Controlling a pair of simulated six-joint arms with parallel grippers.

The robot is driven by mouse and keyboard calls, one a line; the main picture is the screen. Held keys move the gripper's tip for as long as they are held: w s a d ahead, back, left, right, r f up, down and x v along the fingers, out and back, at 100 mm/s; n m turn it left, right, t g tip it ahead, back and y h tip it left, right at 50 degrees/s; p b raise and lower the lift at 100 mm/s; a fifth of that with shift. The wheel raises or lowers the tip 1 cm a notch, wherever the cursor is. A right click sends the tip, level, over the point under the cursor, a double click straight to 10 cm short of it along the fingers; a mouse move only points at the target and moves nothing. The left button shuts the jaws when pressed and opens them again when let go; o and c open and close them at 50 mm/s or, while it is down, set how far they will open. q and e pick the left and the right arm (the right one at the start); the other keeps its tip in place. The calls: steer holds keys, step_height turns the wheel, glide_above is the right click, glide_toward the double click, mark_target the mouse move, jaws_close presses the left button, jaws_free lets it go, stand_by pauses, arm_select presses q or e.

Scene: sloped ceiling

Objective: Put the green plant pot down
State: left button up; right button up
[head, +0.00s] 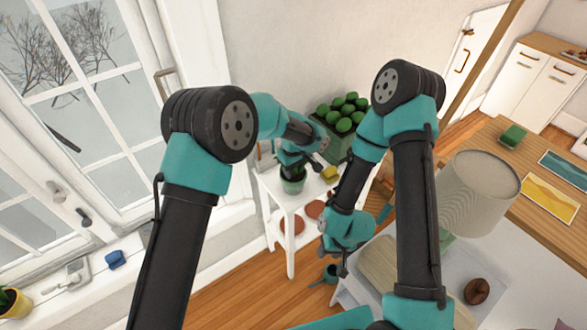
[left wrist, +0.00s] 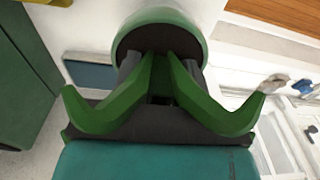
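The green plant pot (head: 293,186), with thick green leaves, is at the front left of a small white shelf table's top (head: 268,184). In the left wrist view the pot (left wrist: 205,28) is at the top, its dark soil facing me and its leaves spreading towards the camera. My left gripper (head: 296,164) is over the plant. Its dark fingers lie on both sides behind the leaves, which hide the fingertips, so I cannot tell whether they press on the plant. I cannot tell whether the pot's base touches the table. My right gripper (head: 338,252) hangs low beside the table, its fingers unclear.
A yellow block (head: 329,173) lies on the table top near a dark green crate (head: 325,138) of round green things. Terracotta discs (head: 291,223) lie on the lower shelf. A dark watering can (head: 327,276) is below my right gripper. A lamp (head: 478,190) stands at right.

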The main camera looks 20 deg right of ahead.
arm_select(q)
steer(key=shift+o, duration=0.6)
step_height(320, 180, up, 12)
steer(key=shift+r, duration=0.15)
stand_by(0.7)
steer(key=s+a+f+m+g+h, duration=0.1)
steer(key=s+a+f+m+h, duration=0.2)
steer(key=a+f, duration=1.65)
steer(key=s+a+f+t, duration=0.1)
steer(key=s+a+f, duration=0.3)
steer(key=s+a, duration=0.6)
steer(key=s+a+f, duration=0.4)
steer(key=s+a, duration=0.6)
steer(key=s, duration=0.1)
steer(key=shift+s+a+n+t+h, duration=0.15)
steer(key=shift+s+n+t+h, duration=0.2)
steer(key=shift+n+t+h, duration=0.05)
